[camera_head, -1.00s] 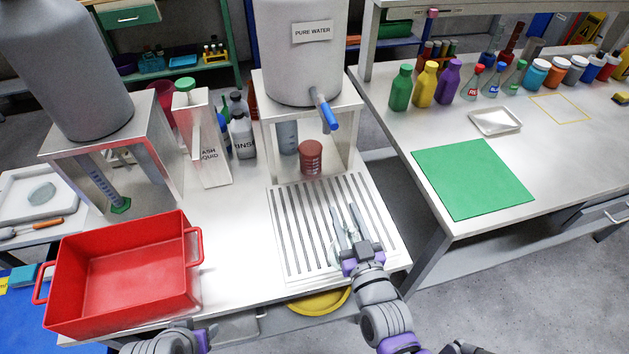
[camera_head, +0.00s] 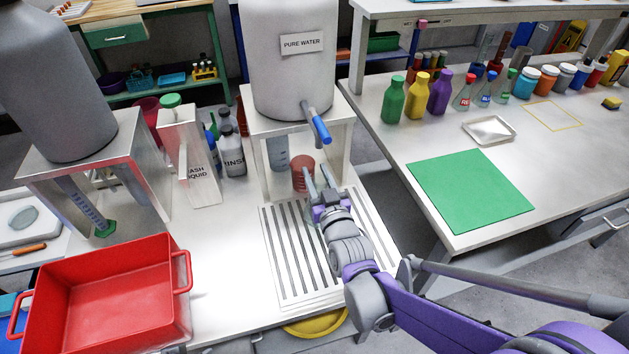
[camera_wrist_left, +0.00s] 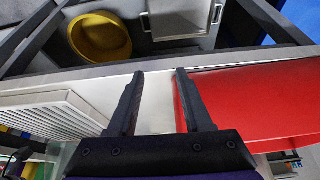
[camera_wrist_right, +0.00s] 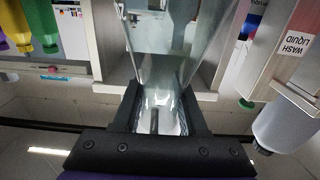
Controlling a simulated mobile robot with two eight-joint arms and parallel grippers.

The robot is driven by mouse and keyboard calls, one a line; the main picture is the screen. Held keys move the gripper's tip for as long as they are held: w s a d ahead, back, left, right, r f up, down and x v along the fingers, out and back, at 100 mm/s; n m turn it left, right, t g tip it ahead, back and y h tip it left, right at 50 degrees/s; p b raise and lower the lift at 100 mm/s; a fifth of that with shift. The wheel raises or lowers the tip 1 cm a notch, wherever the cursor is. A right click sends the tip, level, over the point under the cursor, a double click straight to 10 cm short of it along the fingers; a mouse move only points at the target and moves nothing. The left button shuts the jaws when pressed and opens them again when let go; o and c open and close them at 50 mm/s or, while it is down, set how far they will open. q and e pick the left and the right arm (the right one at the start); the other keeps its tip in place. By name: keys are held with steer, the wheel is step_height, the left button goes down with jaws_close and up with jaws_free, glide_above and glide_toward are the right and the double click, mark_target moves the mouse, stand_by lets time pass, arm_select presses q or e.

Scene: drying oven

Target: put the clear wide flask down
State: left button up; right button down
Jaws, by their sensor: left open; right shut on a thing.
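The clear wide flask (camera_wrist_right: 165,45) shows in the right wrist view as see-through glass, its narrow part between my right fingers. My right gripper (camera_head: 317,178) is shut on it, over the far end of the slotted drain board (camera_head: 290,255), near the red beaker (camera_head: 301,172). In the head view the flask is hard to make out, and I cannot tell whether its base touches anything. My left gripper (camera_wrist_left: 180,75) is open and empty in the left wrist view, above the front of the bench beside the red bin (camera_wrist_left: 250,100).
The pure water tank (camera_head: 290,75) with its blue tap (camera_head: 320,128) stands just beyond my right gripper. A wash liquid box (camera_head: 190,160) stands to its left. The near part of the drain board is clear. The right bench has a green mat (camera_head: 468,188).

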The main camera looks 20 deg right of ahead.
steer(key=shift+w, duration=0.3)
steer(key=f, duration=0.1)
steer(key=w+f+b, duration=0.1)
steer(key=f, duration=0.1)
steer(key=shift+f, duration=0.25)
steer(key=shift+f+b, duration=0.2)
steer(key=shift+b, duration=0.15)
steer(key=shift+c, duration=2.2)
jaws_free()
steer(key=shift+r, duration=0.1)
